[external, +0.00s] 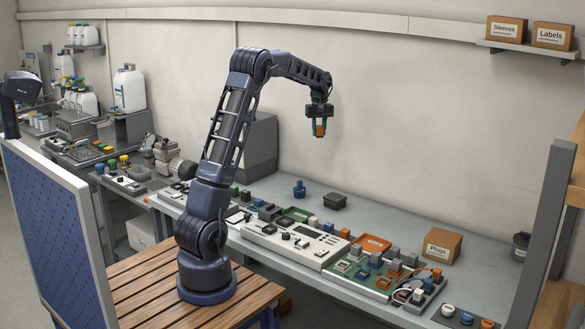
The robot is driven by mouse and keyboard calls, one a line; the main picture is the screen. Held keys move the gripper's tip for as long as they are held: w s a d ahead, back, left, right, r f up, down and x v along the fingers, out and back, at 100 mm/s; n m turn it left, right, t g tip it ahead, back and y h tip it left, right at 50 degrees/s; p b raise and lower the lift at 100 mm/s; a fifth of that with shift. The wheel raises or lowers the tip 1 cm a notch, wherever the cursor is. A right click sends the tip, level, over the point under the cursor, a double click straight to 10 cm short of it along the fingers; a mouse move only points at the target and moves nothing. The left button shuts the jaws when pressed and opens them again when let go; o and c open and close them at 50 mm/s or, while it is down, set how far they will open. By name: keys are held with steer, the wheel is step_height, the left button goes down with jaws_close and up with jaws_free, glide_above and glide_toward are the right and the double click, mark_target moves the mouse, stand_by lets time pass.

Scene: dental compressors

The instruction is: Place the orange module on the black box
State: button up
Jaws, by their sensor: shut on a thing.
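My gripper (319,124) is at the end of my raised arm, high above the bench and pointing down. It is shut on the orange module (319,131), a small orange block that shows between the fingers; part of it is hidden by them. The black box (335,202) is a small dark box standing on the bench near the wall. The module is well above the bench and apart from the box. In the picture it is higher than the box and slightly to its left.
A blue knob-like part (299,189) stands left of the black box. Circuit boards and modules, an orange tray (371,244) and a white control panel (290,240) crowd the bench front. A cardboard "Plugs" box (442,245) stands to the right. The bench between black box and Plugs box is fairly clear.

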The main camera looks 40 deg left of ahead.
steer(key=m, duration=0.1)
glide_above(335, 196)
step_height(335, 196, down, 20)
steer(key=shift+r, duration=0.1)
steer(key=shift+f, duration=2.6)
steer(key=shift+f, duration=0.1)
steer(key=o, duration=1)
